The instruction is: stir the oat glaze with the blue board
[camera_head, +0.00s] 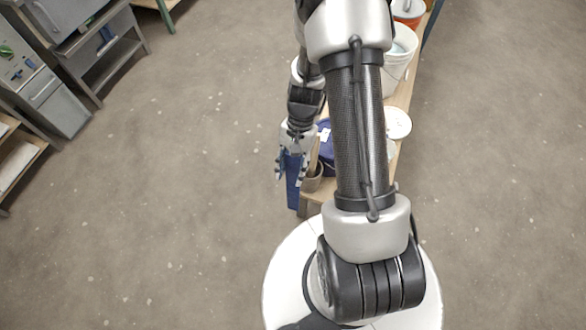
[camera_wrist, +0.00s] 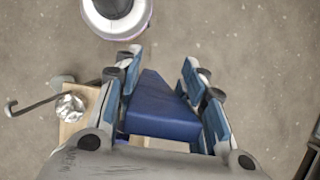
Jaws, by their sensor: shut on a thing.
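My gripper (camera_head: 293,158) hangs just left of the bench's near end in the head view. It is shut on the blue board (camera_head: 293,190), which points down beyond the fingers. In the wrist view the board (camera_wrist: 162,108) sits between both fingers (camera_wrist: 160,88). A white bucket (camera_head: 397,75) with pale contents stands on the bench, partly behind my arm. I cannot tell whether it holds the oat glaze. The board is apart from this bucket.
The narrow bench (camera_head: 310,197) also holds a dark blue item (camera_head: 325,150), a small pot (camera_head: 311,184) with sticks, a pale round top (camera_head: 398,123) and an orange bucket (camera_head: 408,12). My arm hides much of it. Shelving (camera_head: 105,65) stands far left. The floor between is clear.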

